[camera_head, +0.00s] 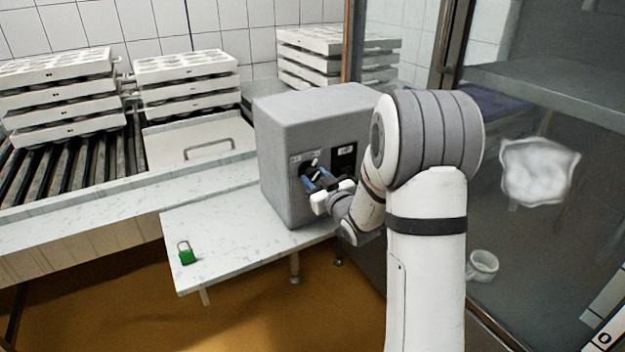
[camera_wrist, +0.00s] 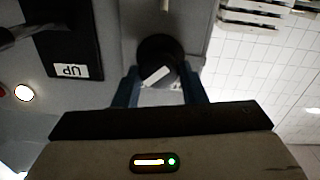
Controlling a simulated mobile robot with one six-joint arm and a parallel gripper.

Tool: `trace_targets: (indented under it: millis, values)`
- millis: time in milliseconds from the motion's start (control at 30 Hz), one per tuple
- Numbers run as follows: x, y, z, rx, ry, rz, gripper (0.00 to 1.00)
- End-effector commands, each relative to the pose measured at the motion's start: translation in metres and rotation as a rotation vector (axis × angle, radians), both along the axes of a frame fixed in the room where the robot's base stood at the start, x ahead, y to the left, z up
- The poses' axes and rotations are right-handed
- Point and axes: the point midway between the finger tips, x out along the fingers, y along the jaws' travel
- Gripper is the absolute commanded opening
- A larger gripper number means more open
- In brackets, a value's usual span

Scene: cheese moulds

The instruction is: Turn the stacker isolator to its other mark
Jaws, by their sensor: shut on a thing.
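The stacker isolator is a round black knob with a white pointer bar, on the front of a grey box (camera_head: 310,110). In the wrist view the knob (camera_wrist: 160,50) sits between my two blue fingers, and its white bar (camera_wrist: 156,76) lies at a slant. My gripper (camera_head: 318,182) is shut on the knob; it also fills the lower wrist view (camera_wrist: 162,88). In the head view my fingers hide most of the knob. Small pale labels (camera_head: 295,158) show above it, too small to read.
A black panel (camera_wrist: 65,40) marked "UP" is beside the knob. A green padlock (camera_head: 186,256) lies on the pale shelf (camera_head: 225,240). Stacked white moulds (camera_head: 185,68) stand on the left conveyor. A glass panel and a mug (camera_head: 482,266) are at right.

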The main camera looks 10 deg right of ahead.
Motion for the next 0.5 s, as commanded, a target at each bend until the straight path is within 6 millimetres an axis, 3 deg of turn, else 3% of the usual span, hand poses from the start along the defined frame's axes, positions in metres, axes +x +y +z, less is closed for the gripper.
trace_targets:
  millis: [100,133,167,233,500]
  values:
    - [0.0,0.001,0.0,0.0,0.001,0.002,0.15]
    - [-0.001,0.017,0.0,0.0,0.001,0.008,0.15]
    - [0.0,0.011,0.0,-0.002,0.0,0.005,0.19]
    - [-0.001,0.006,-0.001,-0.005,-0.001,0.005,0.15]
    - [-0.001,0.001,-0.006,-0.077,-0.025,0.005,0.15]
